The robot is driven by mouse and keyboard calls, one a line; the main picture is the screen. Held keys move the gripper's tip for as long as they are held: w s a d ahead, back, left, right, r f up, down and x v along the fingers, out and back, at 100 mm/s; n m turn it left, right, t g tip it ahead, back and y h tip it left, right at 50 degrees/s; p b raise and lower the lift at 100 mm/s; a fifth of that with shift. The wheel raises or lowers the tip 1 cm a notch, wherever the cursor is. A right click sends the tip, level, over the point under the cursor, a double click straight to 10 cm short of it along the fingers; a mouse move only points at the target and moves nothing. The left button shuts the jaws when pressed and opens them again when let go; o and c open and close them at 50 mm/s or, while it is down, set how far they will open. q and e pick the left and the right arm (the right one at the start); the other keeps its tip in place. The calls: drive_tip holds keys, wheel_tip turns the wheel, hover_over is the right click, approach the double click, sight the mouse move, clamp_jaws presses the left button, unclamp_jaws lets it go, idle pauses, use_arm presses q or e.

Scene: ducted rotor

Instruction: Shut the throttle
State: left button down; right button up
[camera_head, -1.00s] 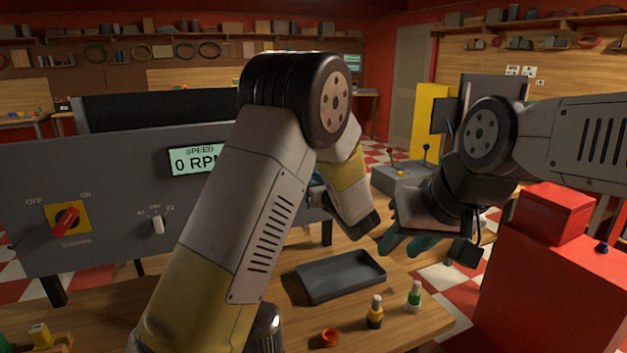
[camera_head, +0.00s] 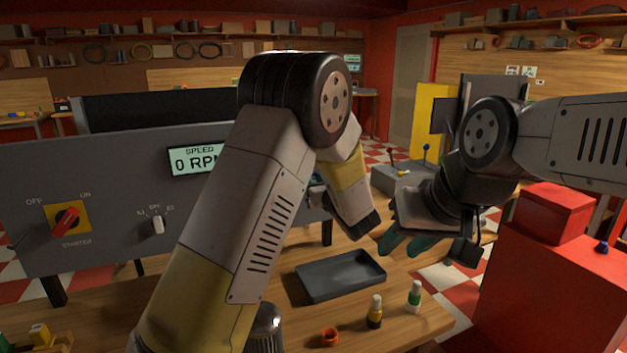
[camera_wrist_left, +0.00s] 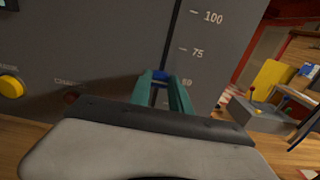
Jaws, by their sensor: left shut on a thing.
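The throttle is a slider in a dark vertical slot (camera_wrist_left: 171,45) on the grey panel (camera_wrist_left: 110,35), with a printed scale showing 100, 75 and a lower mark partly hidden. My left gripper (camera_wrist_left: 160,88) has its teal fingers shut on the blue throttle knob (camera_wrist_left: 160,77), near that lower mark. In the head view my left arm hides the throttle and most of the left gripper. My right gripper (camera_head: 428,247) is open and empty, over the right side of the bench.
The panel also carries a red starter switch (camera_head: 66,222), a small selector (camera_head: 158,224) and a speed display (camera_head: 196,160) reading 0 RPM. A grey tray (camera_head: 341,277), two small bottles (camera_head: 375,311) (camera_head: 414,296) and an orange ring (camera_head: 330,337) are on the bench. A red cabinet (camera_head: 555,285) stands at right.

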sight(308, 206)
idle(0.5)
use_arm(q)
wheel_tip(308, 206, down, 11)
drive_tip(key=shift+r, duration=0.2)
drive_tip(key=c, duration=1.3)
unclamp_jaws()
drive_tip(key=shift+f, duration=0.1)
drive_tip(key=shift+o, duration=0.5)
drive_tip(key=shift+s+d, duration=0.1)
